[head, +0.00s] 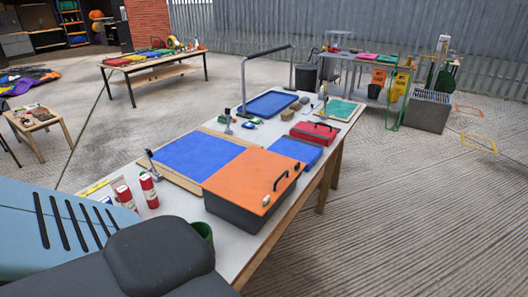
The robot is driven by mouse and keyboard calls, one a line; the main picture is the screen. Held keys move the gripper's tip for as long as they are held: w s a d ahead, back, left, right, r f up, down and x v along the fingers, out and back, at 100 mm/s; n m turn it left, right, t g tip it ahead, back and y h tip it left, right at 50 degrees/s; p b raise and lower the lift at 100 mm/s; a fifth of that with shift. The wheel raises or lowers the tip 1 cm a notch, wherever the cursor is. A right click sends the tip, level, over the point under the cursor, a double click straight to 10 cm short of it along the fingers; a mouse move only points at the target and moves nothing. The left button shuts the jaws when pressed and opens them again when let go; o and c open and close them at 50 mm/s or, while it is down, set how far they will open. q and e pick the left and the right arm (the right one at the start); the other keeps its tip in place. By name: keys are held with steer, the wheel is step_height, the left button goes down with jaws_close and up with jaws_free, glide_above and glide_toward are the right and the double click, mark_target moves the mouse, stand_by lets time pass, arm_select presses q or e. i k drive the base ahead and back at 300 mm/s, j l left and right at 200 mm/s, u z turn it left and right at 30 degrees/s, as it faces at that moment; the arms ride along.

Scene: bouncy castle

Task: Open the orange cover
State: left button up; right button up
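The orange cover (240,178) lies flat and closed on top of a dark grey box (232,210) at the near end of the long workbench in the head view. A black handle (281,180) stands up near its right edge. A small pale round spot shows on the cover near its front right corner. The inside of the box is hidden. Neither of my grippers is in view.
A blue panel (190,155) on a wooden board lies left of the box. Red-and-white cans (149,191) stand at the bench's near left. A smaller blue cover (296,150) and a red box (314,133) lie behind. Concrete floor right of the bench (420,220) is clear.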

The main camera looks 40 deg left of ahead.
mark_target(255, 174)
steer(key=u, duration=1.15)
steer(key=k+u, duration=0.15)
steer(key=u, duration=0.25)
steer(key=k, duration=0.25)
steer(key=i, duration=0.4)
